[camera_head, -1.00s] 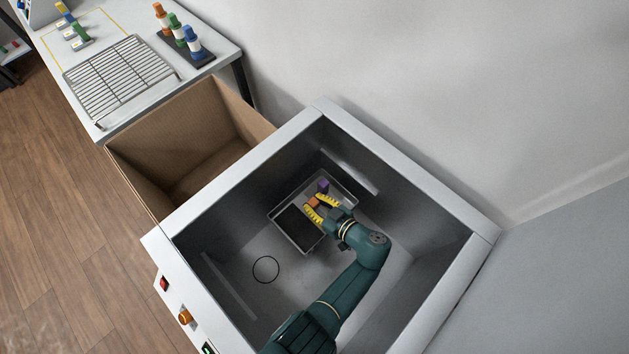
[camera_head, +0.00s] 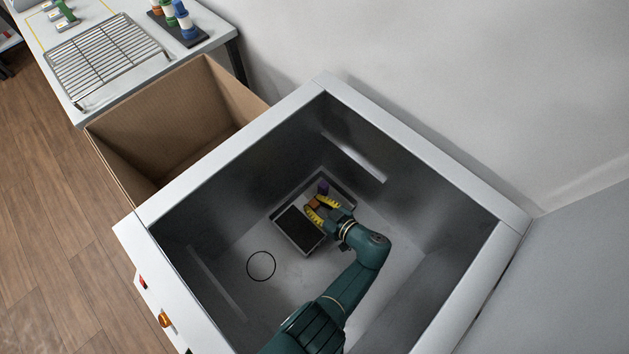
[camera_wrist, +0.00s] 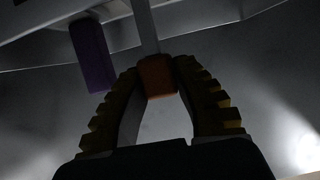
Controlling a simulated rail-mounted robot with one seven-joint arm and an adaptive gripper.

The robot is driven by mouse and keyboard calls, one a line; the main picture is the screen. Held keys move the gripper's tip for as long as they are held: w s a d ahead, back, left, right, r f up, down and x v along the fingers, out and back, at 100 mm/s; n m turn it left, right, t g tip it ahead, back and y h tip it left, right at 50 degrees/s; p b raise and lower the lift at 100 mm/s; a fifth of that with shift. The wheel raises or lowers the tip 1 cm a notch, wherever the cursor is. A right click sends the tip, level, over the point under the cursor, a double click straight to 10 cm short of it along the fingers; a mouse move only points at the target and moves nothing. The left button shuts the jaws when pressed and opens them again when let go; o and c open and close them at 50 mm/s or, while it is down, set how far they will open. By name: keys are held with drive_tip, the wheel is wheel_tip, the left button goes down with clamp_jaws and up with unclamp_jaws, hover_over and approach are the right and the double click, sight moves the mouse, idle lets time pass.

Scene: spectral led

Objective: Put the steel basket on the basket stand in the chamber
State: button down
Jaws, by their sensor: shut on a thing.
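The steel basket (camera_head: 289,240), a shallow square grey tray with a dark floor, is inside the open chamber (camera_head: 205,258). My gripper (camera_head: 316,207) is over its far side with yellow fingers, shut on a small orange block (camera_wrist: 157,76) that appears to be the basket's grip. A grey bar rises behind this block in the wrist view. A purple block (camera_head: 323,188) is beside it, also in the wrist view (camera_wrist: 92,55). A thin dark ring (camera_head: 261,266) shows on the chamber floor, left of the basket. I cannot make out the basket stand or any gap under the basket.
The chamber's thick pale rim and high walls surround my arm. A ledge strip (camera_head: 357,158) runs along the far wall. Outside, left, are an open cardboard box (camera_head: 148,112) and a table with a wire rack (camera_head: 104,57) and bottles (camera_head: 181,17).

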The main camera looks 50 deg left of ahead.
drive_tip(key=shift+f, duration=0.2)
drive_tip(key=c, duration=1)
unclamp_jaws()
drive_tip(key=shift+o, duration=0.2)
drive_tip(key=shift+d+r+p, duration=0.3)
drive_tip(key=shift+r+p, duration=0.1)
drive_tip(key=shift+r, duration=0.1)
drive_tip(key=p+v, duration=0.2)
drive_tip(key=v, duration=0.4)
drive_tip(key=shift+d, duration=0.4)
